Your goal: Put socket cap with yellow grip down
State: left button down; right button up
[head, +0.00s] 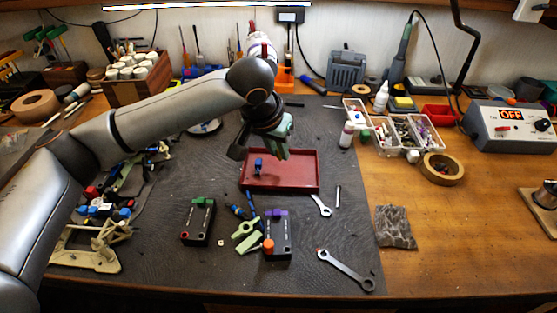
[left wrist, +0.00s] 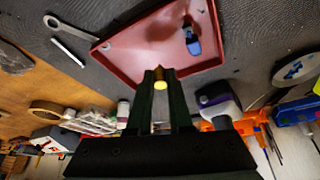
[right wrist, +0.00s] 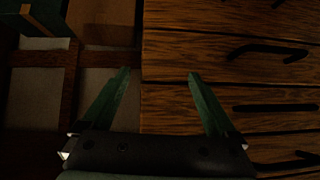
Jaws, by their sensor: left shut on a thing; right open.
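In the left wrist view, my left gripper (left wrist: 158,76) is shut on the socket cap with yellow grip (left wrist: 160,86). Only a small yellow and brown part shows between the green fingers; the rest is hidden. In the head view, my left gripper (head: 281,153) hangs over the back part of the red tray (head: 300,184), and the cap cannot be made out there. A blue piece (head: 258,166) lies in the tray, and it also shows in the left wrist view (left wrist: 193,42). My right gripper (right wrist: 160,80) is open and empty, facing wooden drawers.
Wrenches (head: 346,271) lie right of and in front of the tray. A black block with a green top (head: 198,222) and one with a purple top (head: 278,236) stand in front. Parts bins (head: 405,132) are back right. The tray's right half looks bare.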

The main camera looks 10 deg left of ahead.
pick_arm(q)
jog(key=shift+w+f, duration=0.1)
jog(key=shift+f, duration=1.55)
jog(key=shift+f, duration=0.1)
jog(key=c, duration=0.8)
grip_release()
jog(key=shift+c, duration=0.2)
jog(key=p+v, duration=0.1)
jog(key=v, duration=1.1)
